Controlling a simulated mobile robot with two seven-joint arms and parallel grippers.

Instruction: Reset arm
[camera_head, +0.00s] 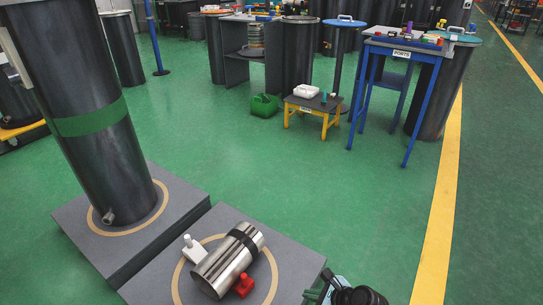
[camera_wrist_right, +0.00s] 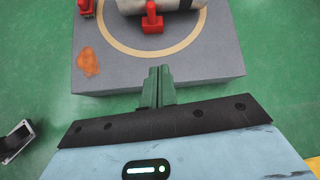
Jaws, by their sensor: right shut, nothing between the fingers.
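My right gripper (camera_head: 314,292) shows at the bottom right of the head view, beside the front right corner of a low grey platform. In the right wrist view its green fingers (camera_wrist_right: 159,72) are together and empty, over the platform's near edge. A shiny metal cylinder (camera_head: 222,268) with a black band lies on its side on that platform, apart from the gripper. A white piece (camera_head: 194,249) and a red piece (camera_head: 243,285) sit against its sides. The red piece also shows in the wrist view (camera_wrist_right: 152,20). My left gripper is not in view.
A tall dark cylinder (camera_head: 75,70) with a green band stands on a second grey platform (camera_head: 178,196) at left. The green floor between is clear.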

